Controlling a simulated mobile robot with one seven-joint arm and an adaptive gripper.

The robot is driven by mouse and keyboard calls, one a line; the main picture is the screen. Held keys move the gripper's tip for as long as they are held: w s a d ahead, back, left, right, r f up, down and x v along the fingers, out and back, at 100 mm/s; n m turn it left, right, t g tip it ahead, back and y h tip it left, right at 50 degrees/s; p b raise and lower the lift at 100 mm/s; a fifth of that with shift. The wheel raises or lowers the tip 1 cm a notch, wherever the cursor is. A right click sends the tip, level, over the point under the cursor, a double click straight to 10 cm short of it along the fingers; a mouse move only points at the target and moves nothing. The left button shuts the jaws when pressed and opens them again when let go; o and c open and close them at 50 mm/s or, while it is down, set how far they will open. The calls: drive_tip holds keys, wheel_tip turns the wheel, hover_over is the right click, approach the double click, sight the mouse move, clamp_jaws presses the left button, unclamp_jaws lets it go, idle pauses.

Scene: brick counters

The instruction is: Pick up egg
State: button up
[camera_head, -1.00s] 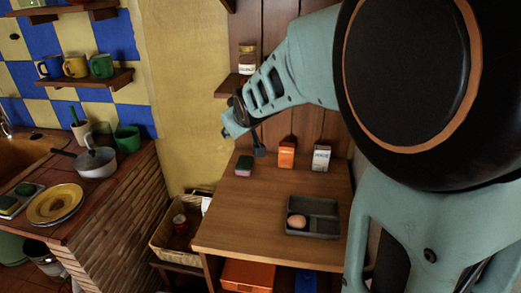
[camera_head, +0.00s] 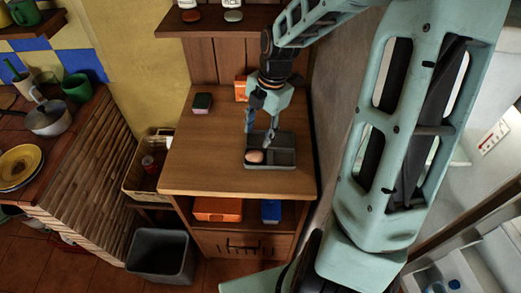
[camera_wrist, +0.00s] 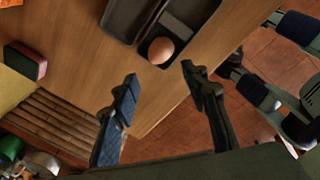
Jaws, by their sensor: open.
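A brown egg (camera_head: 255,156) lies in the left front compartment of a dark grey divided tray (camera_head: 284,166) on the wooden cabinet top. In the wrist view the egg (camera_wrist: 160,50) sits in the corner compartment of the tray (camera_wrist: 122,22), just beyond the fingertips. My gripper (camera_head: 259,138) hangs over the tray from above. Its two fingers (camera_wrist: 157,78) are spread apart with nothing between them. In the wrist view the egg shows above the gap between the fingertips, apart from both.
A green and pink sponge (camera_head: 203,103) lies at the back left of the cabinet top (camera_head: 200,155), and an orange box (camera_head: 241,88) stands at the back. A wicker basket (camera_head: 133,182) and a grey bin (camera_head: 160,254) stand at left. The cabinet top's left half is mostly clear.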

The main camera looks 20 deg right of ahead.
hover_over(255, 153)
drive_tip(key=s, duration=0.1)
drive_tip(key=shift+n, duration=0.3)
drive_tip(key=f, duration=0.4)
drive_tip(key=shift+d+f, duration=0.2)
drive_tip(key=shift+f, duration=0.2)
drive_tip(key=f, duration=0.2)
drive_tip(key=w+f, duration=0.1)
drive_tip(key=f, duration=0.2)
drive_tip(key=shift+a+f, duration=0.1)
drive_tip(key=shift+s+f, duration=0.1)
drive_tip(key=shift+f, duration=0.2)
drive_tip(key=shift+f, duration=0.1)
drive_tip(key=shift+c, duration=0.7)
